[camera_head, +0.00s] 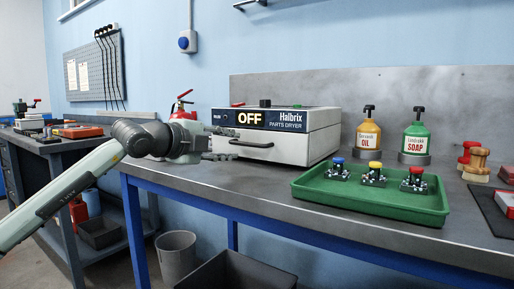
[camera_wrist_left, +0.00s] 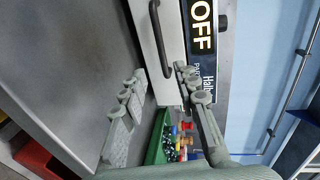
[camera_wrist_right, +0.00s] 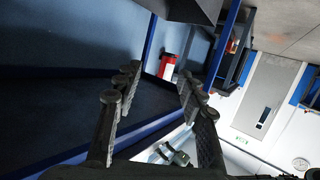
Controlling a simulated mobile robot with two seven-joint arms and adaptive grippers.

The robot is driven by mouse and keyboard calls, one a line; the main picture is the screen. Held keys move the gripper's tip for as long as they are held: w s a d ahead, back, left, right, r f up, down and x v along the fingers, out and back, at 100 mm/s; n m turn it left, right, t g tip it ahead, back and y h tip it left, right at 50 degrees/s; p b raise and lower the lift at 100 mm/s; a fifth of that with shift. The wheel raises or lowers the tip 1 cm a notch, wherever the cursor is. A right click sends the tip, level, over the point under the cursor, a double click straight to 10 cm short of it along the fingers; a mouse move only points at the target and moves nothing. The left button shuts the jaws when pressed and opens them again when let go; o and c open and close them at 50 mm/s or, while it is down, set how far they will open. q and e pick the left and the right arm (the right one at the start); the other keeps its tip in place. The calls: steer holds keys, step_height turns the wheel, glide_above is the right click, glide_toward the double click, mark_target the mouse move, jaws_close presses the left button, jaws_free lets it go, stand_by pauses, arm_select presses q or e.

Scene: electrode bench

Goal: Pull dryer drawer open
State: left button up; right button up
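The Halbrix parts dryer (camera_head: 318,138) is a white box with a dark label panel reading OFF, standing on the grey bench. Its drawer front has a dark bar handle (camera_head: 251,144) and looks closed. The handle also shows in the left wrist view (camera_wrist_left: 160,40), upright in the picture. My left gripper (camera_head: 224,144) is open at the left of the drawer front. In the left wrist view its fingers (camera_wrist_left: 160,85) are apart with nothing between them, and the handle lies beyond the fingertips. My right gripper (camera_wrist_right: 155,85) is open and empty, below the bench level.
A green tray (camera_head: 375,201) with several colour-topped parts sits right of the dryer. Oil (camera_head: 368,134) and soap (camera_head: 416,138) bottles stand behind it. A grey bin (camera_head: 177,258) stands below the bench. Bare bench top lies in front of the dryer.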

mark_target(247, 144)
arm_select(q)
steer(key=shift+w+a+r+y, duration=0.2)
steer(key=shift+w+y, duration=0.1)
steer(key=shift+w, duration=0.15)
steer(key=shift+w+d, duration=0.15)
steer(key=shift+w, duration=0.15)
steer(key=p+x, duration=0.1)
steer(key=x, duration=0.6)
steer(key=shift+s, duration=0.1)
arm_select(e)
steer(key=d+f+g, duration=0.1)
steer(key=f, duration=0.1)
steer(key=s+d+f+g+h, duration=0.1)
steer(key=d+f, duration=0.1)
steer(key=shift+s+d+g, duration=0.2)
steer(key=shift+d+g, duration=0.05)
steer(key=shift+g, duration=0.05)
arm_select(q)
steer(key=shift+c, duration=0.4)
jaws_close()
